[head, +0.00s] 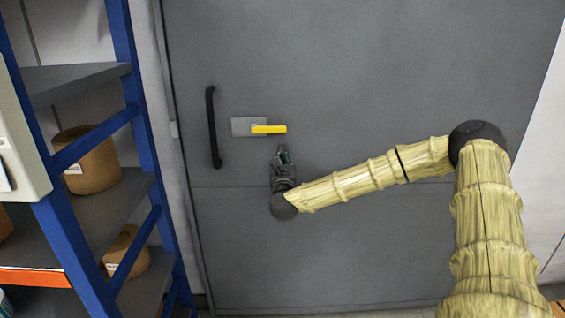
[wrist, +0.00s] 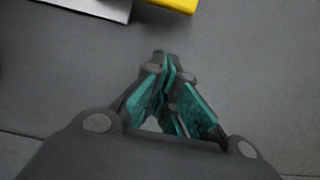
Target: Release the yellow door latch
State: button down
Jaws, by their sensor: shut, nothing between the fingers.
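The yellow door latch (head: 269,129) is a short bar lying level on a light grey plate (head: 240,127) on the grey door. Part of the latch shows at the top edge of the wrist view (wrist: 178,4), with the plate's edge (wrist: 105,8) to its left. My gripper (head: 283,150) is just below the latch in the head view, apart from it. In the wrist view my gripper (wrist: 167,58) has its green-lined fingers together at the tips, with nothing between them. How far the fingertips are from the door surface is hard to tell.
A black vertical pull handle (head: 213,127) is on the grey door (head: 350,80), left of the latch. A blue-framed shelf (head: 127,75) with brown containers (head: 88,160) stands at the left. The door right of the latch is bare.

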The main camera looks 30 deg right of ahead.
aim_at(268, 129)
jog(key=shift+s+r+p, duration=0.1)
jog(key=shift+r+p, duration=0.25)
jog(key=shift+r, duration=1.3)
jog(key=shift+a, duration=0.1)
jog(key=shift+r+n+b, duration=0.15)
jog(key=shift+n+b, duration=0.15)
